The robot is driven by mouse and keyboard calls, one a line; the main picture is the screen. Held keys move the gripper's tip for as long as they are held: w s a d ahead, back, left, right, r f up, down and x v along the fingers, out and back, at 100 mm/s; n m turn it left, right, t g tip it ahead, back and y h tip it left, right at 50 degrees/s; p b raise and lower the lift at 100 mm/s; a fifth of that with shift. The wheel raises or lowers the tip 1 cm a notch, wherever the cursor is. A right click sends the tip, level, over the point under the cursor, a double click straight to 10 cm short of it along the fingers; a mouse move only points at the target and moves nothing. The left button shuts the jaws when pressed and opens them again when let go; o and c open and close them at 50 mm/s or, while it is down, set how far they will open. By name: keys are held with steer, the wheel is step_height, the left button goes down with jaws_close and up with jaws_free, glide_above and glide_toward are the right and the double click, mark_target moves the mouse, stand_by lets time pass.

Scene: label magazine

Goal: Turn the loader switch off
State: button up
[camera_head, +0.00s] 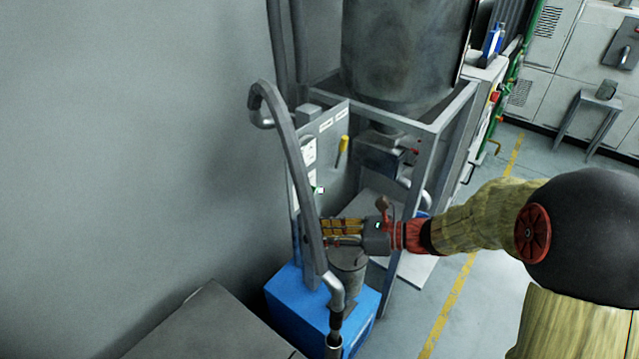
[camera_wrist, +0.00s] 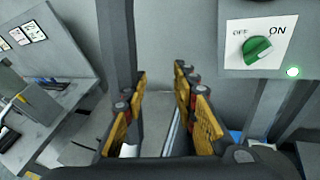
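The loader switch is a green rotary knob (camera_wrist: 257,49) on a pale panel (camera_wrist: 235,68) marked OFF and ON, at the upper right of the wrist view. The knob is slanted, with its upper end towards ON. In the head view a small green and white part (camera_head: 317,190), probably this switch, shows behind the bent grey pipe. My gripper (camera_wrist: 160,105) is open and empty, with a clear gap between its yellow-padded fingers. The knob is outside the fingers, up and right. In the head view my gripper (camera_head: 326,232) is beside the pipe.
The bent grey pipe (camera_head: 296,170) stands close to my fingertips and rises behind the left finger in the wrist view. A blue box (camera_head: 300,305) is below. A metal frame (camera_head: 455,110) holds a dark hopper (camera_head: 405,50). Open floor lies to the right.

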mark_target(310, 193)
steer(key=w+d+f+m+t+p, duration=0.3)
steer(key=w+d+m+t, duration=0.35)
steer(key=w+m, duration=0.45)
steer(key=b+x, duration=0.1)
steer(key=x, duration=0.7)
steer(key=shift+w, duration=0.2)
steer(key=shift+d+f+t, duration=0.1)
steer(key=shift+f+t, duration=0.05)
steer(key=shift+t, duration=0.1)
steer(key=shift+c, duration=0.4)
jaws_close()
